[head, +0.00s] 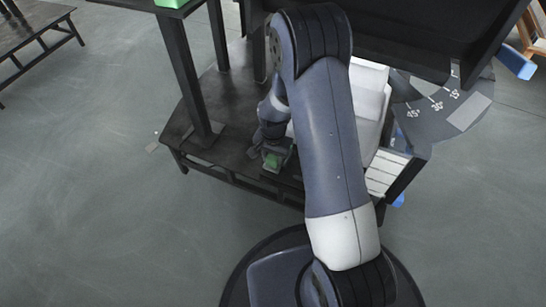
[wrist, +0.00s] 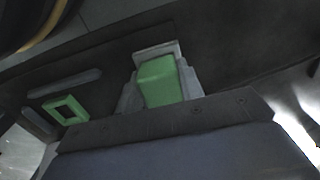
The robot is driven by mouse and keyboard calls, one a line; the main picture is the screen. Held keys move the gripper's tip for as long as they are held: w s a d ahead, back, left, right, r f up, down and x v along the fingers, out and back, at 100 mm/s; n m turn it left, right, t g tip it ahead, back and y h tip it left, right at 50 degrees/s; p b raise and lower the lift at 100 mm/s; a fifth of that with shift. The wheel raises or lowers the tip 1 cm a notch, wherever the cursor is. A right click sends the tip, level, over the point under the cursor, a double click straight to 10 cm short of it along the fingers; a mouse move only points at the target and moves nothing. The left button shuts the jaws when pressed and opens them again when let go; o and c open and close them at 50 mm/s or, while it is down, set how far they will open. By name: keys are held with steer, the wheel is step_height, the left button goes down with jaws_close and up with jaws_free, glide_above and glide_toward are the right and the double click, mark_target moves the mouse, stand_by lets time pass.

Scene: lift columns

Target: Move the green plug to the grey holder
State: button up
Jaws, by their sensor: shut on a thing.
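The green plug (wrist: 160,82) shows in the wrist view as a green block between the grey fingers of my gripper (wrist: 160,90). My gripper is shut on it. In the head view the plug (head: 271,160) is a small green patch at the end of my gripper (head: 272,155), low over the dark low table. A light grey piece (wrist: 156,49) shows just behind the plug in the wrist view. I cannot tell whether this is the grey holder, or whether the plug touches it. A hollow green square frame (wrist: 65,110) lies to the left.
The dark low table (head: 235,110) has a post (head: 187,70) rising at its left. A grey bar (wrist: 65,83) lies near the green frame. White boxes (head: 368,100) stand right of my arm, partly hidden. A dark surface (head: 420,35) overhangs at the top. Open floor lies left.

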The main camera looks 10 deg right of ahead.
steer(key=o, duration=1)
steer(key=shift+f, duration=0.1)
steer(key=shift+s, duration=0.1)
steer(key=shift+c, duration=0.3)
steer(key=shift+o, duration=0.7)
steer(key=shift+r+p, duration=2.65)
steer(key=shift+r, duration=0.9)
